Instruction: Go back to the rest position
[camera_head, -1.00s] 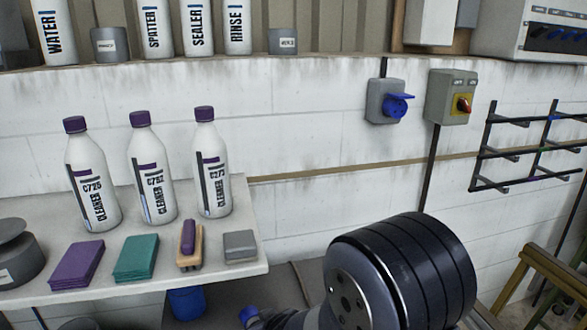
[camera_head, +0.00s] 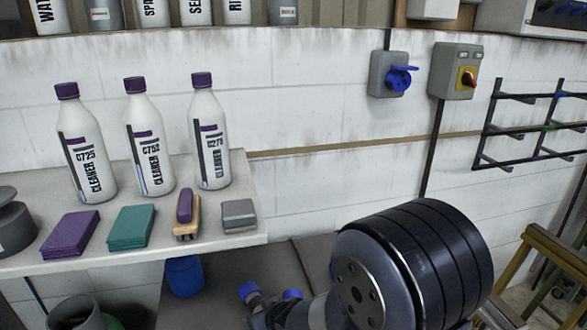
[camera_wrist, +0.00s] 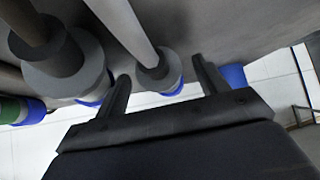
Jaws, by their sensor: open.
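My gripper (camera_wrist: 160,88) shows in the wrist view with its two dark fingers spread apart and nothing seen held between them. A white tube with a grey collar and blue end (camera_wrist: 158,75) lies beyond the fingers, near the gap; I cannot tell whether it touches them. A larger grey and blue fitting (camera_wrist: 65,65) is to the left of the left finger. In the head view my dark arm fills the lower right, and my gripper is not visible there.
A bench (camera_head: 200,247) at left holds several items: white cleaner bottles (camera_head: 149,150), a purple pad (camera_head: 70,233), a teal pad (camera_head: 130,228), a brush (camera_head: 186,215) and a grey block (camera_head: 239,215). A blue container (camera_head: 184,277) is below. A wall rack (camera_head: 530,128) is at right.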

